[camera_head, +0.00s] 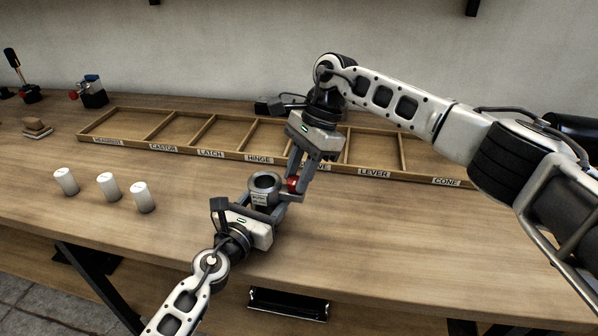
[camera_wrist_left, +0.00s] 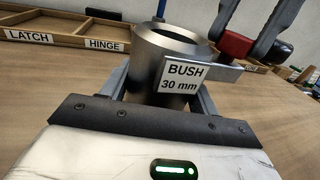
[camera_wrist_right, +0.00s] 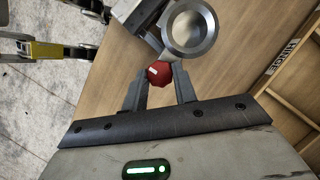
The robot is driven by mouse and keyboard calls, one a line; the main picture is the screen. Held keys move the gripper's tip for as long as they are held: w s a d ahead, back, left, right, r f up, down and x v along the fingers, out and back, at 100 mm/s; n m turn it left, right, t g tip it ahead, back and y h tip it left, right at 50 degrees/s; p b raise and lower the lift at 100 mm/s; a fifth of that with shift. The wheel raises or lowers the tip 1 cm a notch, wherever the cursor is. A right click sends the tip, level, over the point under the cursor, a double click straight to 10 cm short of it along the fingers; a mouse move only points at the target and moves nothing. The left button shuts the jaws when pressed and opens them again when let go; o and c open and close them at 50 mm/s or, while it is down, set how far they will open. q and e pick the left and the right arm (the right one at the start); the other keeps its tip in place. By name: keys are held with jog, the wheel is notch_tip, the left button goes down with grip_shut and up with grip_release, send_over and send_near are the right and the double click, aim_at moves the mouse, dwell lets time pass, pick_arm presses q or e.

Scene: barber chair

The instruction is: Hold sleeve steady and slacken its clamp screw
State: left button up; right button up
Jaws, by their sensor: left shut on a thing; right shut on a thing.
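The sleeve (camera_head: 265,186) is a grey metal ring with a white label reading BUSH 30 mm. It stands upright on the bench, and its open bore shows in the left wrist view (camera_wrist_left: 150,70) and the right wrist view (camera_wrist_right: 190,28). My left gripper (camera_head: 262,200) is shut around the sleeve from the near side. The clamp screw has a red knob (camera_head: 292,184) at the sleeve's right side; it also shows in the right wrist view (camera_wrist_right: 159,73). My right gripper (camera_wrist_right: 160,82) comes from behind and is shut on the red knob. Its fingertips partly hide the knob in the head view.
A long wooden tray (camera_head: 185,147) with labelled compartments lies behind the sleeve. Three white cylinders (camera_head: 108,186) stand to the left. A small device with a red knob (camera_head: 92,92) stands at the back left. The bench front right is clear.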

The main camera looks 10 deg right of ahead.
dwell(0.4)
jog(key=o, duration=1)
jog(key=v, duration=1.2)
jog(key=shift+r, duration=0.1)
pick_arm(q)
jog(key=o, duration=1.3)
jog(key=shift+s, duration=0.1)
